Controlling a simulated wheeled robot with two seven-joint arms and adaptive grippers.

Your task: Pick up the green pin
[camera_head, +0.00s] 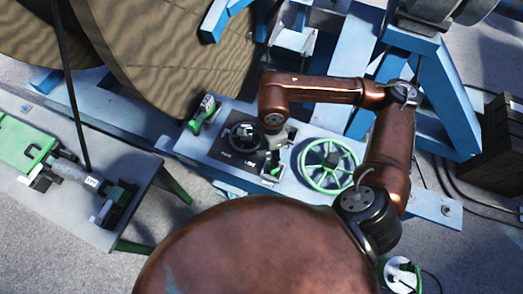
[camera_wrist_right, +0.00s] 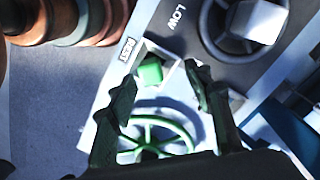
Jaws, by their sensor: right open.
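The green pin (camera_wrist_right: 150,71) shows its square green head in the right wrist view, in a light holder beside a label reading REST. In the head view the green pin (camera_head: 276,171) is a small green spot on the blue panel, partly hidden by my gripper. My right gripper (camera_wrist_right: 158,85) is open, with its two dark fingers on either side of the pin head in the picture. Nothing is held between them. In the head view my right gripper (camera_head: 273,160) points down over the panel. I cannot tell whether the fingers touch the pin. My left gripper is out of view.
A black handwheel or knob (camera_head: 242,136) and a green handwheel (camera_head: 328,166) flank the pin. A green-topped lever (camera_head: 205,111) stands left of them. A large cable reel (camera_head: 170,55) is behind. A bench (camera_head: 75,215) with green tools is at the left.

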